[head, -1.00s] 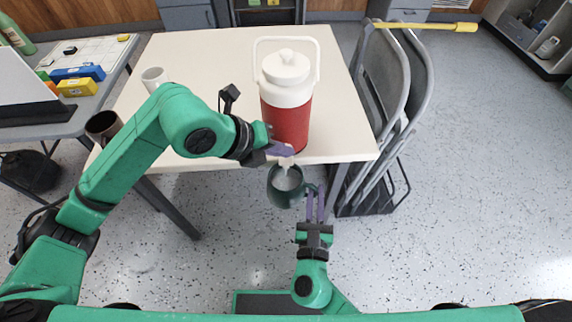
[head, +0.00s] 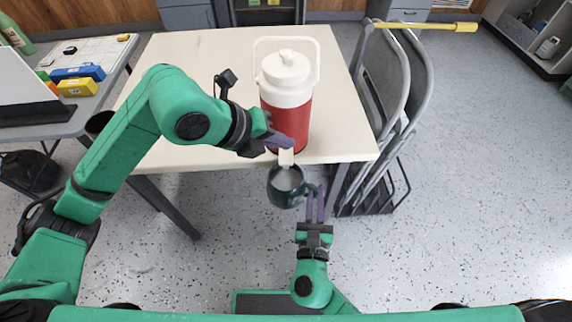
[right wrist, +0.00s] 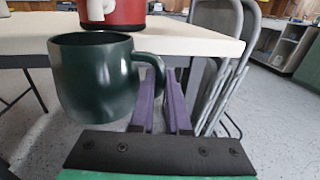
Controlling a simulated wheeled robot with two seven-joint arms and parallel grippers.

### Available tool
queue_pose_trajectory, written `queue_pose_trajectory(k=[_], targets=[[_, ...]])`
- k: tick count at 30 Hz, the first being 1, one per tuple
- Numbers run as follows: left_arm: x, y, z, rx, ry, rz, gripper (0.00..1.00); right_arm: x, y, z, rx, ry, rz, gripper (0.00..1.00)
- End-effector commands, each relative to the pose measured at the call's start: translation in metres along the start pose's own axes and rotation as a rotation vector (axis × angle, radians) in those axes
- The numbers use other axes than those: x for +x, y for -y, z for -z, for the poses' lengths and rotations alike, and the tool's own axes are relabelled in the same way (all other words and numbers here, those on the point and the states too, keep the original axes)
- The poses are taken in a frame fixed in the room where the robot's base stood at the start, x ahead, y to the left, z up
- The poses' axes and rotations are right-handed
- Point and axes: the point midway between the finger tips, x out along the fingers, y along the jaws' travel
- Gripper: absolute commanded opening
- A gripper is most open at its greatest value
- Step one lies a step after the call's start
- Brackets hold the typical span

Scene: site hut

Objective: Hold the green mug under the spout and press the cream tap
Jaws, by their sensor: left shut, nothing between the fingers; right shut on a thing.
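The red and white drinks cooler (head: 288,118) stands at the table's front edge. Its cream tap (head: 286,157) sticks out over the edge, and a cream spout shows in the right wrist view (right wrist: 97,9). The dark green mug (head: 284,192) is upright below the tap; its inside looks pale grey, and I cannot tell what it holds. My right gripper (head: 316,200) is shut on the mug's handle (right wrist: 157,72). My left gripper (head: 285,141) is shut and empty, just above the tap in the picture; I cannot tell whether they touch.
The cream table (head: 225,55) is mostly bare around the cooler. Grey folding chairs (head: 412,90) lean in a rack at its right. A side table at the left holds a blue box (head: 78,73) and a yellow box (head: 77,87). The floor at right is clear.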

Motion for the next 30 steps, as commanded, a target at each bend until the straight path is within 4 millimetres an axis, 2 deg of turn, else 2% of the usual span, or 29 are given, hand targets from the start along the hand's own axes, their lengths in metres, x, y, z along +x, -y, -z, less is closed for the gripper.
queue_pose_trajectory(k=[24,30], targets=[[-0.107,-0.034,0.039,-0.003,0.0,-0.006,0.0,0.001,0.0,-0.002,0.003,0.004,0.001,0.0],[-0.112,-0.033,0.041,0.002,-0.001,0.0,0.0,0.001,0.0,-0.002,0.003,0.004,0.001,0.0]])
